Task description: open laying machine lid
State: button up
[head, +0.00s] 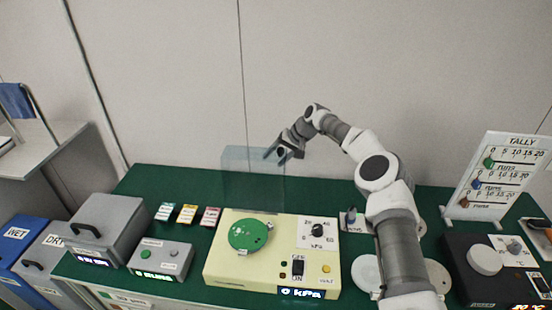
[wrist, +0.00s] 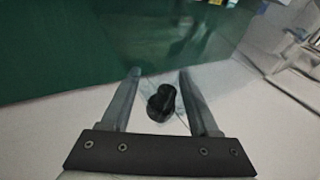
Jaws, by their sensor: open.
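The cream machine (head: 222,270) with the kPa display stands on the green bench top. Its clear bluish lid (head: 252,180) stands about upright at the machine's back edge, so the top of the machine is uncovered. A green round plate (head: 249,234) sits on the machine. My gripper (head: 275,153) is at the upper right of the lid. In the wrist view my gripper (wrist: 158,72) is open, and a black knob (wrist: 161,103) shows between its fingers. I cannot tell whether a finger touches the knob.
A grey box with a handle (head: 103,228) and a small grey box with a green button (head: 160,260) stand to the left. Three small cards (head: 188,213) lie behind them. The tally board (head: 497,178) and a black machine (head: 470,262) are at the right.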

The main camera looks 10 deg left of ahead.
jog(key=b+v, duration=0.1)
jog(key=v, duration=1.6)
jog(key=shift+b, duration=0.35)
jog(key=shift+s+d+r, duration=0.1)
jog(key=shift+s+r, duration=0.05)
jog(key=s+d+r+n+t+h, duration=0.1)
jog(key=s+r+h, duration=0.2)
jog(key=s+r, duration=0.45)
jog(key=s+r+n+h, duration=0.1)
jog(key=s+r+h, duration=0.3)
jog(key=s, duration=0.7)
jog(key=s+d+m+t, duration=0.1)
jog(key=s+d, duration=0.3)
jog(key=s, duration=0.5)
jog(key=s+d+f+t, duration=0.1)
jog(key=s+d, duration=0.3)
jog(key=s, duration=0.5)
jog(key=s+d+m+t, duration=0.1)
jog(key=s+d, duration=0.4)
jog(key=s, duration=0.4)
jog(key=shift+f+m, duration=0.3)
jog(key=shift+f, duration=0.1)
